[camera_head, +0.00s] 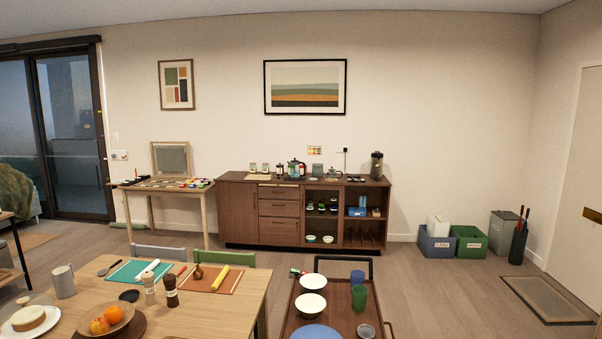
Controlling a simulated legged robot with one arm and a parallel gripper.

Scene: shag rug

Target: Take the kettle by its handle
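What looks like the kettle (295,169) stands upright on top of the brown wooden sideboard (233,181) against the far wall. It has a bluish body with dark parts, and a dark handle seems to be on its right side. It is small in the picture, so details are hard to tell. My gripper is not in view.
A dining table (238,297) with dishes and mills fills the front left, with chairs behind it. A trolley (290,318) with bowls and cups stands front centre. Small jars and a blender (376,166) share the sideboard top. Clear floor (420,290) lies right of the trolley.

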